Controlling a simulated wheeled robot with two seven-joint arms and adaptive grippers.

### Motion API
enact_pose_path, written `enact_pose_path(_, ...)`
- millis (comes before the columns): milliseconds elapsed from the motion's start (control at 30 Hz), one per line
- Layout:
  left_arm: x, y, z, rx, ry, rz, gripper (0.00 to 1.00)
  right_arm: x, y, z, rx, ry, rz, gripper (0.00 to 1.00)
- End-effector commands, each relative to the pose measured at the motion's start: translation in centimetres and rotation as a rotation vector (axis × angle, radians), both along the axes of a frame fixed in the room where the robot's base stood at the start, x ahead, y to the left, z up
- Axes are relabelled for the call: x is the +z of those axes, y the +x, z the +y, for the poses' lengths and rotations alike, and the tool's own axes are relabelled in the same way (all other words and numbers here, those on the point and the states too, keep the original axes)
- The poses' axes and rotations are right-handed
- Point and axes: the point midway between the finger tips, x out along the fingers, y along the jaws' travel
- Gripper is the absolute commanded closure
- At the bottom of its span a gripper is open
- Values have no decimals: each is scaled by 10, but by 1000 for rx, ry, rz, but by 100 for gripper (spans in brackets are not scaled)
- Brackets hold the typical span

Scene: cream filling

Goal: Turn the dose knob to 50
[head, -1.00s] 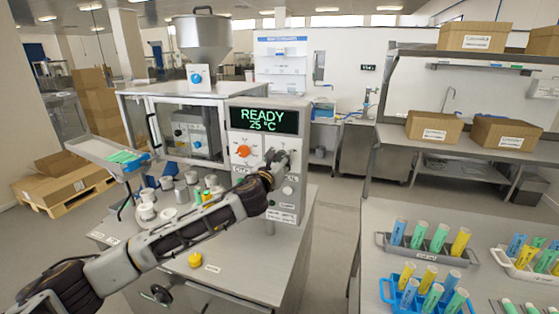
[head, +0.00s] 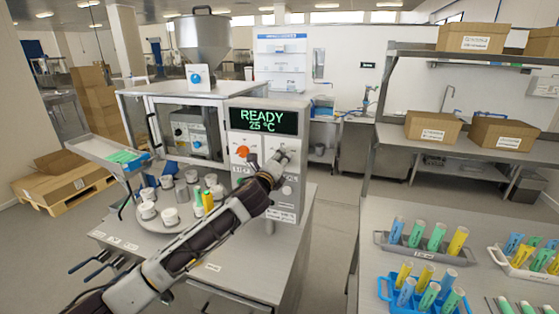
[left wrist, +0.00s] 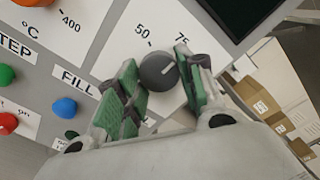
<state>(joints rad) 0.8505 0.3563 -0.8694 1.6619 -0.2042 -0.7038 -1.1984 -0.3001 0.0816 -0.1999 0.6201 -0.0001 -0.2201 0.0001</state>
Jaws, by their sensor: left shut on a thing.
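The dark grey round dose knob (left wrist: 158,72) sits on the white dial plate between the green-padded fingers of my left gripper (left wrist: 160,82). The gripper is shut on it. The numbers 50 and 75 show above the knob in the left wrist view. A short pale mark on the knob seems to lie on its right side, but its exact setting is hard to read. In the head view my left gripper (head: 270,162) is at the front panel of the machine, right of the orange knob (head: 242,151). My right gripper is not in view.
The display (head: 263,121) reads READY 25 °C. A blue button (left wrist: 64,108) and the FILL label are left of the fingers. White cups and tubes stand on a round tray (head: 160,225). Tube racks (head: 383,240) stand on the right bench.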

Motion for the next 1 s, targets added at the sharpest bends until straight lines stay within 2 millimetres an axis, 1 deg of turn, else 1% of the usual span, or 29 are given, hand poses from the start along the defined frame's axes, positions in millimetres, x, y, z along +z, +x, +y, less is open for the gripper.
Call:
enact_pose_path(800,0,0,0,2,-737,242,86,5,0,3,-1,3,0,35)
enact_pose_path(1000,0,0,0,3,-897,295,86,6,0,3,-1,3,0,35)
